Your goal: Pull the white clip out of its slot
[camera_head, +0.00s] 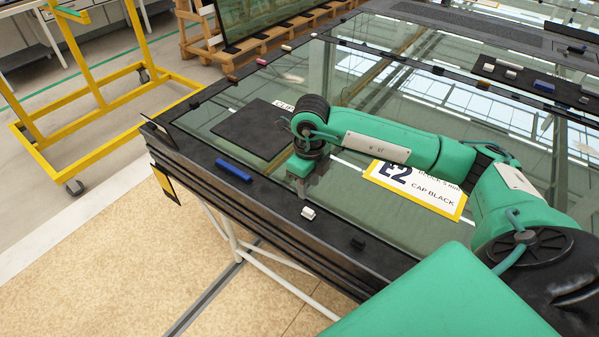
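A small white clip (308,213) sits at the black front edge of the glazed frame, in the middle of the head view. Its slot is too small to make out. My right gripper (302,190) points down just behind and slightly left of the clip. The fingertips look close to it but apart from it. The fingers are small and seen at an angle, so their opening cannot be told. My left gripper is out of view.
A blue piece (233,170) lies left along the same black edge (270,204); a small black piece (357,242) sits to the right. A dark mat (250,130) and an "E2 CAP BLACK" label (428,191) lie on the glass. A yellow trolley (95,100) stands left.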

